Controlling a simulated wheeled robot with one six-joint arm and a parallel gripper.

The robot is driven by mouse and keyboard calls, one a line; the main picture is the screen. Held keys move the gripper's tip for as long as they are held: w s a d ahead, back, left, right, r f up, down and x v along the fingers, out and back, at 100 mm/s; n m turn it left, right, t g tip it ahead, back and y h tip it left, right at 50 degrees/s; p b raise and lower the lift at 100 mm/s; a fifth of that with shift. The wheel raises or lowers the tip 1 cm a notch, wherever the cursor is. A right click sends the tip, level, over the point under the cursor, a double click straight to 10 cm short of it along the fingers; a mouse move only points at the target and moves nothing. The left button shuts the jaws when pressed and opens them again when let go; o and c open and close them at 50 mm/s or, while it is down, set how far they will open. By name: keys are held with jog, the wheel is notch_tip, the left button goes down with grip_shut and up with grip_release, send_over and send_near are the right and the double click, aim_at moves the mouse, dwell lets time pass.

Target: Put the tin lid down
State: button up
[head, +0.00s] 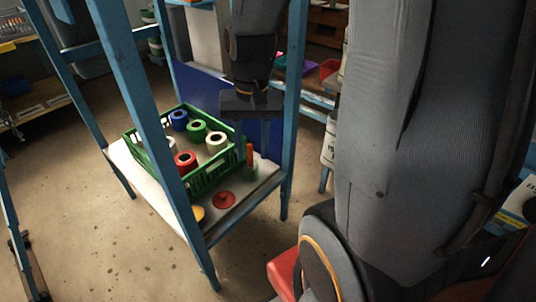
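My gripper (252,148) hangs down over the right end of the low shelf (150,190), beside a green crate (205,185). Its fingers are dark and small here, and I cannot tell how far apart they are. A slim orange upright thing (249,154) shows at the fingertips, above a small green thing (251,173). I cannot tell whether the gripper holds it. A flat red round piece (224,199), lid-like, lies on the shelf in front of the crate. A yellow round piece (198,214) is partly hidden by the blue post. I cannot tell which is the tin lid.
The crate holds several spools, among them a blue one (179,120), a green one (196,131) and a red one (186,161). Blue posts (160,130) of the frame stand around the shelf. Bare shelf shows along the front edge. Concrete floor (90,240) is open at left.

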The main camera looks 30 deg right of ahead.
jog(key=s+r+n, duration=0.2)
jog(key=s+n, duration=0.1)
jog(key=s, duration=0.4)
jog(key=shift+d+r, duration=0.25)
jog(key=shift+r, duration=0.1)
jog(key=a+r+n+p, duration=0.2)
jog(key=a+r+p, duration=0.2)
jog(key=p, duration=0.4)
jog(key=shift+s+a+r, duration=0.25)
jog(key=shift+a+r, duration=0.1)
jog(key=shift+a, duration=0.35)
